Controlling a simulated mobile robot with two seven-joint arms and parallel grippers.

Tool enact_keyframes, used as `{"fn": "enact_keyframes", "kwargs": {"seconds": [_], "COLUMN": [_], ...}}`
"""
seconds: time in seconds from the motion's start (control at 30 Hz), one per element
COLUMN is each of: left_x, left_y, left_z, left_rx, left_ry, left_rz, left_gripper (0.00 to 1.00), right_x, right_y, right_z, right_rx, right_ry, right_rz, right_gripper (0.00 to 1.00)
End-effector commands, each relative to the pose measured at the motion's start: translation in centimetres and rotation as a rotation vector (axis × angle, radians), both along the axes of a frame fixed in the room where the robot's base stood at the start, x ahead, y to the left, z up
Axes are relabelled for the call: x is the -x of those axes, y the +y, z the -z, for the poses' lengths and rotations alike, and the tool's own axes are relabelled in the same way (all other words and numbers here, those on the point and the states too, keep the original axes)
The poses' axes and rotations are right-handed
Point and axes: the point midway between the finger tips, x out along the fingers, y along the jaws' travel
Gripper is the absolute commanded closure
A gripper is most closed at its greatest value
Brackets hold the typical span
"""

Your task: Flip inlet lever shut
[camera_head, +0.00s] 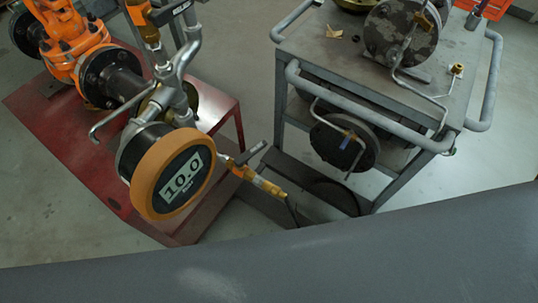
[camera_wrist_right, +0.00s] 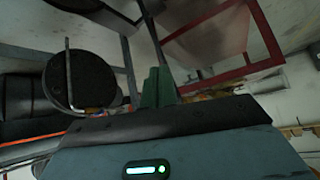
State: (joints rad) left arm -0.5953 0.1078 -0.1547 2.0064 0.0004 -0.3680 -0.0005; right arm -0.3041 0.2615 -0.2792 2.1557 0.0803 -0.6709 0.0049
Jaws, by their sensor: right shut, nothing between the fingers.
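I cannot tell which handle is the inlet lever. My right gripper (camera_wrist_right: 158,86) shows its green fingers closed together and empty in the right wrist view. My left gripper is not in view.
The rig stands on a red bench (camera_head: 70,150). A grey cart (camera_head: 330,50) with tube handles stands to its right, carrying round flanges (camera_head: 401,33) above and below. In the right wrist view a black disc (camera_wrist_right: 82,80) with a bent rod and a red frame (camera_wrist_right: 222,75) lie beyond the fingers.

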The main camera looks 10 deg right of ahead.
Motion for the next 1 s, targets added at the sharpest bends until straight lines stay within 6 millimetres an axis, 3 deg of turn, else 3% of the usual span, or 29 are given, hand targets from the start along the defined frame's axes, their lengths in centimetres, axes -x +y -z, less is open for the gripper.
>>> {"fn": "enact_keyframes", "kwargs": {"seconds": [0.2, 0.4, 0.63, 1.0], "left_x": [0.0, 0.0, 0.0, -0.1], "left_y": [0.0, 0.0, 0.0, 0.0], "left_z": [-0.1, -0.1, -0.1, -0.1], "left_rx": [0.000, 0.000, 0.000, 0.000], "left_ry": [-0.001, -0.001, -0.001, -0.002], "left_rz": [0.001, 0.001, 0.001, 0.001], "left_gripper": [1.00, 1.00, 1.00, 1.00], "right_x": [-5.5, -9.3, -10.9, -11.5], "right_y": [1.9, 2.8, 2.8, 3.0], "right_z": [-1.8, -4.4, -6.5, -7.0], "right_rx": [-0.102, -0.210, -0.286, -0.302], "right_ry": [-0.286, -0.559, -0.743, -0.778], "right_rz": [-0.057, -0.103, -0.131, -0.135], "right_gripper": [1.00, 1.00, 1.00, 1.00]}}
